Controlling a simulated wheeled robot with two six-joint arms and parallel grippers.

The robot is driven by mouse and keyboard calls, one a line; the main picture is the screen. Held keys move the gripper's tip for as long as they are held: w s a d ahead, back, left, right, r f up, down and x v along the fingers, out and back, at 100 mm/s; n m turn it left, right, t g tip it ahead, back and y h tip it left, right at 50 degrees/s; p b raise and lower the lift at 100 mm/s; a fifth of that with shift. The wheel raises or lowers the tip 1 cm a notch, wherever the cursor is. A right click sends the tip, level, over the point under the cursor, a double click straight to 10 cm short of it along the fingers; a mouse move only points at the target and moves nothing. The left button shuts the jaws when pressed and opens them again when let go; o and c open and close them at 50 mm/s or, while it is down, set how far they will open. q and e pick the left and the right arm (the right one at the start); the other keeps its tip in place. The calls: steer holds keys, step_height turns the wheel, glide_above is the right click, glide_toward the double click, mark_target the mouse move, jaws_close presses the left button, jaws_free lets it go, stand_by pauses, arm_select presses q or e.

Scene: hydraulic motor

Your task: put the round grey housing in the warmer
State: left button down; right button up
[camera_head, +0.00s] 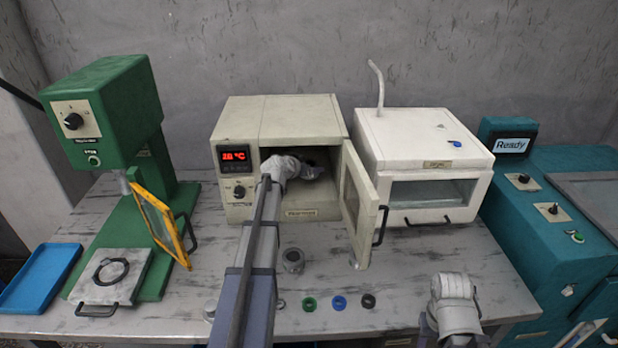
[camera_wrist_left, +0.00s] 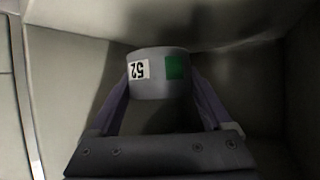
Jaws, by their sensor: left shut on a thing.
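The warmer (camera_head: 235,120) is a beige box at the back middle with a red lit display, and its door (camera_head: 361,205) stands open to the right. My left arm reaches in through the front, and my left gripper (camera_head: 312,172) is inside the chamber. In the left wrist view the round grey housing (camera_wrist_left: 157,88), with a "52" label and a green square, sits between the two fingers, which are shut on it. I cannot tell whether it touches the chamber floor. In the head view the wrist hides most of it. My right gripper (camera_head: 458,305) is low at the right; its fingers are unclear.
A small grey metal part (camera_head: 293,260) and green (camera_head: 309,304), blue (camera_head: 339,302) and black (camera_head: 368,301) rings lie on the table. A green press (camera_head: 110,110) stands left, beside a blue tray (camera_head: 40,277). A white cabinet (camera_head: 420,150) and a teal machine (camera_head: 560,200) stand right.

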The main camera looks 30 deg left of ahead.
arm_select(q)
step_height(320, 180, down, 3)
steer(key=b, duration=0.3)
steer(key=shift+f, duration=0.15)
steer(key=shift+w+a+f+b, duration=0.15)
steer(key=shift+w+f+b, duration=0.05)
steer(key=shift+f+b, duration=0.15)
steer(key=shift+r, duration=0.1)
steer(key=shift+f, duration=0.2)
jaws_free()
steer(key=shift+r, duration=0.1)
